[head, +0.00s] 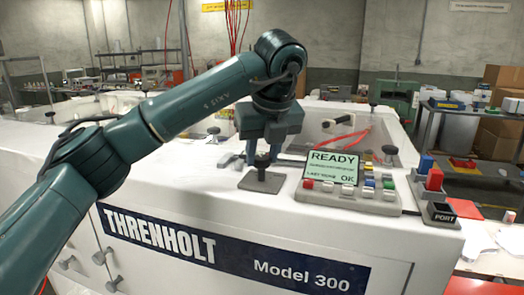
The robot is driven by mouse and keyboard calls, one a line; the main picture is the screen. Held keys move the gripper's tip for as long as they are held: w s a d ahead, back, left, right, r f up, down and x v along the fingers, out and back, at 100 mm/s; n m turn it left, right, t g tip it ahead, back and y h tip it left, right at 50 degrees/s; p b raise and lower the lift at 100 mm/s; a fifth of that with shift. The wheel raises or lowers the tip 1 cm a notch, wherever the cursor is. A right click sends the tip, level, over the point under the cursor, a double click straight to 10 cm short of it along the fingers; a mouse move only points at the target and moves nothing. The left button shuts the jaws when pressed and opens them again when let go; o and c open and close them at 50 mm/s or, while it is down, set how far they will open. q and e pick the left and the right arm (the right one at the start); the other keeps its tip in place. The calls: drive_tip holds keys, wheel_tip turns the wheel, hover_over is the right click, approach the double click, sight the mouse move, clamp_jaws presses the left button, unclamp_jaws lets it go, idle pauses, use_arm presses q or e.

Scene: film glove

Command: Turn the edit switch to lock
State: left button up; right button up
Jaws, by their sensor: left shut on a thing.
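My left gripper (263,157) points down on top of the white machine. Its fingers are shut on the black knob of a switch, which I take for the edit switch (262,170). The switch stands on a small dark grey plate (262,182). The knob's upper part is hidden between the fingers. I cannot read any lock mark on the plate, so the switch's position cannot be told. My right gripper is out of view.
A control panel (310,196) with a screen reading READY and several coloured buttons sits just right of the switch. Farther right are a red and blue switch unit (430,179) and a black PORT block (441,213). An open recess with red tubing lies behind.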

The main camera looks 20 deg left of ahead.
use_arm(q)
drive_tip(key=shift+n, duration=0.6)
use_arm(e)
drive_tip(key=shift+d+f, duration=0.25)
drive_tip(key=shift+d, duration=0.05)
use_arm(q)
drive_tip(key=shift+g, duration=0.3)
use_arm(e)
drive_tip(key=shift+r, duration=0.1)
use_arm(q)
drive_tip(key=o, duration=1)
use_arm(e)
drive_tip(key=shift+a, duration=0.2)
use_arm(q)
drive_tip(key=v, duration=0.6)
drive_tip(key=p+v, duration=0.1)
drive_tip(key=v, duration=0.6)
drive_tip(key=shift+d, duration=0.25)
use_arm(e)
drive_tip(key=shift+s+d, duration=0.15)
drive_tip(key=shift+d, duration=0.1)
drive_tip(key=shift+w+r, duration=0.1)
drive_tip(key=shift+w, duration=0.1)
